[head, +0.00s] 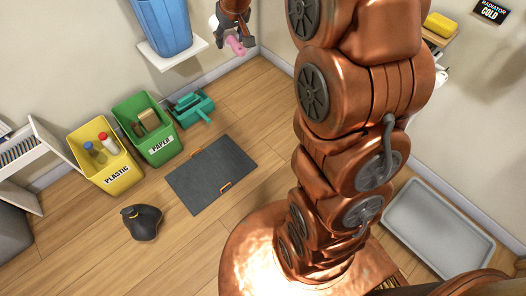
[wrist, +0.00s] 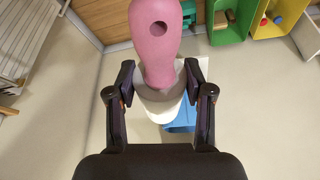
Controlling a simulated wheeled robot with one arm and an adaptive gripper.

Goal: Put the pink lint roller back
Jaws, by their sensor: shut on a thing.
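The pink lint roller (head: 236,46) hangs at my gripper (head: 231,30) near the wall at the top of the head view. In the wrist view its pink handle (wrist: 157,45), with a small hole, points up the picture. A grey and white roller part sits below the handle, between the fingers of my gripper (wrist: 160,82). My gripper is shut on the lint roller. The fingers hide part of the roller in the head view.
A white wall shelf (head: 196,51) holding a blue bin (head: 163,22) is left of my gripper. Below stand the green paper bin (head: 160,151), yellow plastic bin (head: 122,179) and teal container (head: 192,107). A dark mat (head: 212,175) and black object (head: 141,222) lie on the floor.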

